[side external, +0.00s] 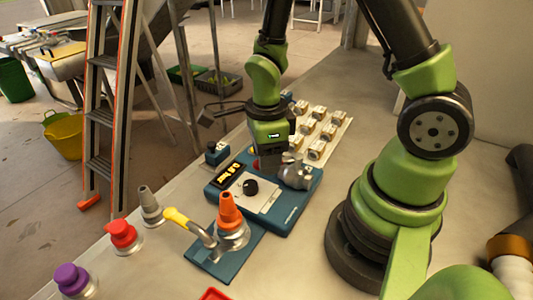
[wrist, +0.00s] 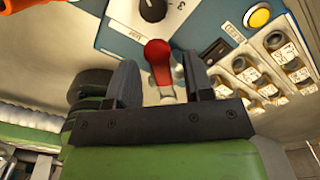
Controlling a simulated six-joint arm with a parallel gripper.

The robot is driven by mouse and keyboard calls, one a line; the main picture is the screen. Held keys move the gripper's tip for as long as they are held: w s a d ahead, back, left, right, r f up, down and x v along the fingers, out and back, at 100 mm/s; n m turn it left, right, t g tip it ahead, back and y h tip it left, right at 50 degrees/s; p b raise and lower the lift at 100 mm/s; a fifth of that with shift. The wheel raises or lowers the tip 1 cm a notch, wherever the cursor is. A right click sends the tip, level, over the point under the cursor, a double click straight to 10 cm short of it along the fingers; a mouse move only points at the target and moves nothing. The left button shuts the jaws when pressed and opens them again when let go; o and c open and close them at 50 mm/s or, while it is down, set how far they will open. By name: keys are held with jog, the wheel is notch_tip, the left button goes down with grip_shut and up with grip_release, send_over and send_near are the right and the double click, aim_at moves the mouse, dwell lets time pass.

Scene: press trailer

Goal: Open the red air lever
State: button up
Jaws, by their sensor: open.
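The red air lever (wrist: 158,55) shows in the wrist view as a red knob on a short red stem, at the edge of the blue control box (wrist: 205,20). My gripper (wrist: 158,82) is open, with one dark finger on each side of the lever's lower part. Whether a finger touches it I cannot tell. In the side external view my gripper (side external: 272,160) points down over the back of the control box (side external: 295,205), and only a bit of red shows beside it. My gripper and wrist hide most of the lever there.
A black dial (side external: 250,186) and a silver fitting (side external: 295,172) sit on the box close to my gripper. Several small tagged blocks (side external: 318,149) stand behind it. An orange-tipped nozzle (side external: 230,211), a yellow-handled tool (side external: 178,217), and red (side external: 123,234) and purple (side external: 72,277) caps stand in front.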

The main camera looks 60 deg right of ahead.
jog(key=shift+f, duration=0.1)
grip_shut()
jog(key=shift+d, duration=0.1)
jog(key=d+m, duration=0.1)
jog(key=m, duration=0.1)
jog(key=w+m, duration=0.1)
jog(key=m, duration=0.1)
jog(key=shift+w+d, duration=0.15)
jog(key=shift+d, duration=0.25)
jog(key=shift+w+d+m, duration=0.1)
jog(key=shift+d+m, duration=0.55)
jog(key=shift+m, duration=0.55)
jog(key=shift+w+d+m, duration=0.1)
jog(key=shift+d+m, duration=0.5)
jog(key=shift+m, duration=0.6)
grip_release()
